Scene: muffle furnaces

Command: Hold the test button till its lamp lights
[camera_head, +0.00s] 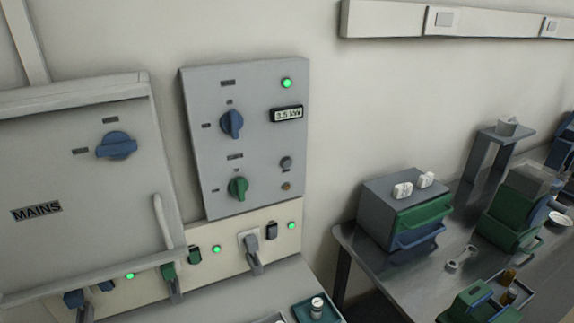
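A grey control panel (205,95) hangs on the wall. Low on its right side is a round grey button (286,163), with a small dull amber lamp (286,187) below it that looks unlit. The labels are too small to read, so I cannot confirm which is the test button. A green lamp (287,83) glows at the panel's top right, above a display (287,114) that seems to read 3.5 kW. A blue knob (232,124) and a green knob (238,188) are on the left side. Neither of my grippers is in view.
A MAINS box (60,245) with a blue knob (116,146) and a handle is at left. A socket strip (205,268) with plugs and lit green lamps runs below. A metal bench (440,270) with grey, green and blue boxes is at right. The wall before the panel is unobstructed.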

